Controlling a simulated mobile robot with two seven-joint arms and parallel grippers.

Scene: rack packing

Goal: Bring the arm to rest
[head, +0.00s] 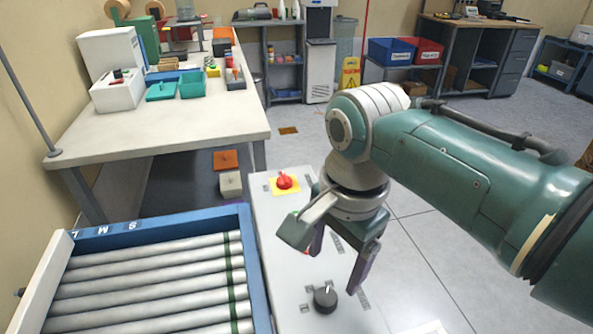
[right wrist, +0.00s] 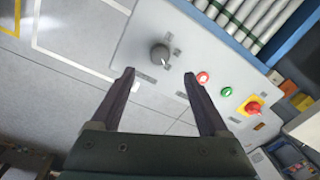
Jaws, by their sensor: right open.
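My right arm comes in from the right in the head view. Its gripper (head: 336,262) points down over the grey control panel beside the roller conveyor. The fingers are spread apart with nothing between them. The right wrist view shows the same open gripper (right wrist: 160,84), with a black knob (right wrist: 160,53) beyond the gap between its fingertips. The black knob (head: 325,297) also shows just below the gripper in the head view. Whether the fingers touch the panel cannot be told. My left gripper is not in view.
The control panel (head: 285,236) carries a red knob on a yellow plate (head: 285,182). The roller conveyor (head: 246,222) with a blue frame lies to its left. A worktable (head: 150,135) with bins stands behind. Open floor (head: 430,235) lies on the right.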

